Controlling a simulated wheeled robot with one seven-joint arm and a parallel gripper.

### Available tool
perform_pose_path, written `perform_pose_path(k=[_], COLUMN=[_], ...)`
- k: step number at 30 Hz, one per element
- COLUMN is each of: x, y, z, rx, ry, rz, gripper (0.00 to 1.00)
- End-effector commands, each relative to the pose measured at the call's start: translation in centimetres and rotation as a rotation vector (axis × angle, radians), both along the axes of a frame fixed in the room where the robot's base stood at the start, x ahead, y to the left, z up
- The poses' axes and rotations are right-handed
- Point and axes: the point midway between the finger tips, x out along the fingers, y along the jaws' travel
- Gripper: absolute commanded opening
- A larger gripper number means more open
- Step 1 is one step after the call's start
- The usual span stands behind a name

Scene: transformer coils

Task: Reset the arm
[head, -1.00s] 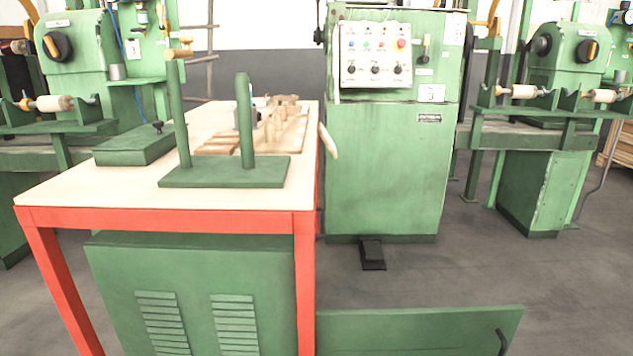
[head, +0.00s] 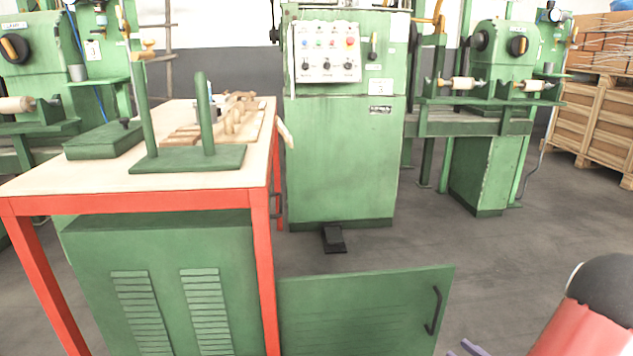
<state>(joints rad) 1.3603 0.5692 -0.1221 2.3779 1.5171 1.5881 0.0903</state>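A red rounded part with a dark cap and a pale ring (head: 590,315) shows at the lower right of the head view; it looks like part of my own arm. A small purple-grey piece (head: 474,347) pokes up at the bottom edge to its left. It may be the tip of my gripper, but nearly all of it is cut off by the frame. Whether the fingers are open or shut, or hold anything, does not show.
A red-framed table (head: 120,202) at left carries a green two-post stand (head: 190,158), a green box (head: 100,142) and wooden pieces. A green control cabinet (head: 340,150) stands behind. A low green panel (head: 365,310) is in front. Wooden crates (head: 590,125) stand far right. Grey floor at right is open.

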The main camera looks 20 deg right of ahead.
Motion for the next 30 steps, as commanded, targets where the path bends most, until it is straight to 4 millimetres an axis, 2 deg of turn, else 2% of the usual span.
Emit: perform_pose_path(k=[5,8,11,15,18,21,24,30], x=[2.6,3.9,4.7,4.2,2.8,1.1,-0.3,-1.7], y=[4.6,8.2,12.8,20.1,24.2,26.9,28.5,29.7], z=[2.8,4.5,6.5,9.3,10.9,12.5,14.4,19.1], rx=[-0.108,-0.197,-0.328,-0.617,-0.872,-1.154,-1.466,-2.082], ry=[0.041,0.074,0.11,0.161,0.179,0.174,0.139,0.002], rz=[0.209,0.364,0.563,0.911,1.146,1.345,1.5,1.628], gripper=[0.32,0.32,0.32,0.32,0.32,0.32,0.32,0.32])
